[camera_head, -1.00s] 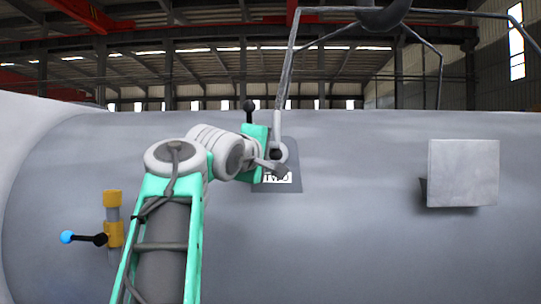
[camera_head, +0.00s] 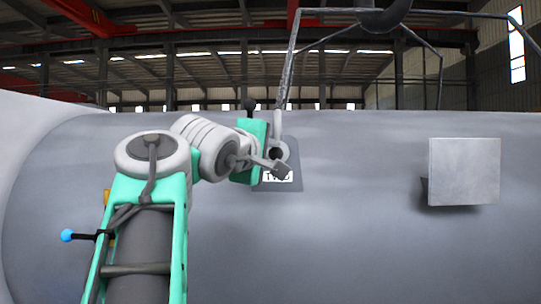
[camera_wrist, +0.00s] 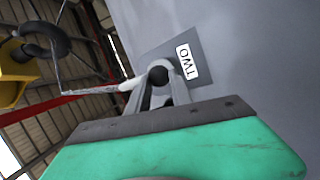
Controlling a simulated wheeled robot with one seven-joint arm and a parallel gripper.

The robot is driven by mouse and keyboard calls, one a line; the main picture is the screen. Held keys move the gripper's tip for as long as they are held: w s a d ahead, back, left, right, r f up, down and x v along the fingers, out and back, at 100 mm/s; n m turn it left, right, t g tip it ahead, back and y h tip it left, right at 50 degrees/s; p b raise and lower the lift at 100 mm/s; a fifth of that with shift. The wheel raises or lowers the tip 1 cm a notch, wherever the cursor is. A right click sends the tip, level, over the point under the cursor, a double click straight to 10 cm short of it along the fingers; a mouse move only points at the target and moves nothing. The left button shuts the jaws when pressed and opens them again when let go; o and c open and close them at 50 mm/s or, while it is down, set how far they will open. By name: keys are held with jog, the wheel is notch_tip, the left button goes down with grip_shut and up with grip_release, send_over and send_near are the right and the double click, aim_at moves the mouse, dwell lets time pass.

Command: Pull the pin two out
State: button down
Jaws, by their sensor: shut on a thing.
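Pin two shows as a dark round knob (camera_wrist: 158,75) in the wrist view, between the finger ends of my gripper (camera_wrist: 160,88), which is shut on it. Beside it is a grey plate (camera_wrist: 165,52) with a white label (camera_wrist: 187,62) reading TWO. A pale fitting (camera_wrist: 130,84) sits next to the knob, with a cable running off it. In the head view my gripper's green body (camera_head: 250,150) is beside the pale fitting (camera_head: 278,122), in front of the plate (camera_head: 293,184).
The large grey shell (camera_head: 360,240) fills the lower view. A square block (camera_head: 464,172) juts out at the right. A blue-tipped handle (camera_head: 66,235) sits at the left, partly behind my arm. Cables (camera_head: 288,75) rise to a dark hook (camera_head: 384,16) overhead.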

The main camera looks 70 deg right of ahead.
jog(key=shift+s+a, duration=0.2)
jog(key=shift+a, duration=0.6)
jog(key=shift+s+a, duration=0.15)
jog(key=shift+a, duration=0.7)
jog(key=shift+s+a, duration=0.2)
jog(key=shift+a, duration=0.6)
